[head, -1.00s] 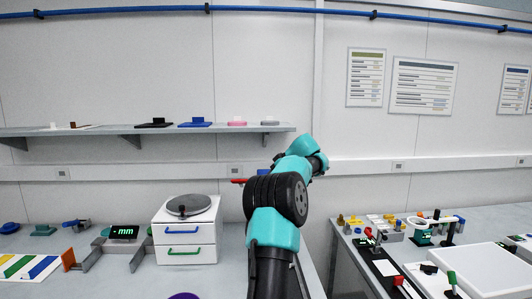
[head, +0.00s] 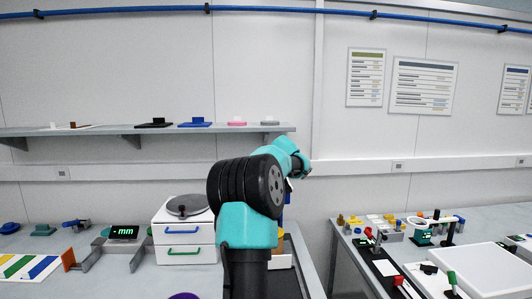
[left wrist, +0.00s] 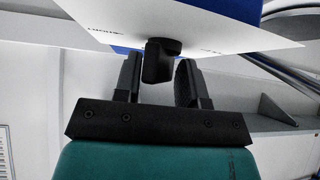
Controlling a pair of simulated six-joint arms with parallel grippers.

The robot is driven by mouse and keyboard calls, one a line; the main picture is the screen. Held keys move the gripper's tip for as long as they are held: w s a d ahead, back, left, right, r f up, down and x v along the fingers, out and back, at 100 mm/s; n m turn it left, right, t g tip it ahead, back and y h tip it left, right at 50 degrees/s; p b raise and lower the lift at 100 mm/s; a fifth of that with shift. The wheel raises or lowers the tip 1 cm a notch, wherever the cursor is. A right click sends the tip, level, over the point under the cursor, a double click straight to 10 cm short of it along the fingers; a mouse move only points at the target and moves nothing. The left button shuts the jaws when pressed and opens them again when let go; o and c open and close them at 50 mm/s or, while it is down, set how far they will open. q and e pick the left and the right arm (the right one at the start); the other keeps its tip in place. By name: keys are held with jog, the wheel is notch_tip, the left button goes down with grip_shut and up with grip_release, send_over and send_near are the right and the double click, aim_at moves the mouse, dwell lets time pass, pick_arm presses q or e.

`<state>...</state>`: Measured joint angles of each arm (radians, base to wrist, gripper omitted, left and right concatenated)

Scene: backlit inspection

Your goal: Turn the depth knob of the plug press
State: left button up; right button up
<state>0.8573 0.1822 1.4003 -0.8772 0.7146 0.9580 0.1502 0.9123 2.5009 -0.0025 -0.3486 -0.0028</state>
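In the left wrist view a black knob (left wrist: 160,62) stands out from the edge of a white and blue panel (left wrist: 225,38), which I take to be the plug press. Small lettering on the panel is too small to read surely. My left gripper (left wrist: 161,82) is open, with one dark finger on each side of the knob. A small gap shows on the left of the knob; contact on the right I cannot tell. In the head view my arm hides most of the press; a blue strip (head: 287,212) shows beside it. My right gripper is not in view.
A white drawer unit (head: 184,230) with a round dark top stands left of my arm. A wall shelf (head: 140,131) with several small parts runs behind. Another table (head: 400,226) with a white tray (head: 468,270) and small tools stands to the right.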

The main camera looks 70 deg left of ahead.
pick_arm(q)
jog(key=shift+m+t+h, duration=0.4)
jog(key=shift+m+t, duration=0.9)
jog(key=shift+m, duration=0.5)
jog(key=shift+m+t+h, duration=0.3)
jog(key=shift+m+t, duration=0.2)
jog(key=shift+m, duration=0.2)
jog(key=shift+s+d+r, duration=0.1)
jog(key=shift+d+r, duration=0.05)
jog(key=shift+r, duration=0.1)
jog(key=v, duration=1.6)
jog(key=shift+s+d+r, duration=0.2)
jog(key=shift+s+d, duration=0.05)
jog(key=shift+d, duration=0.05)
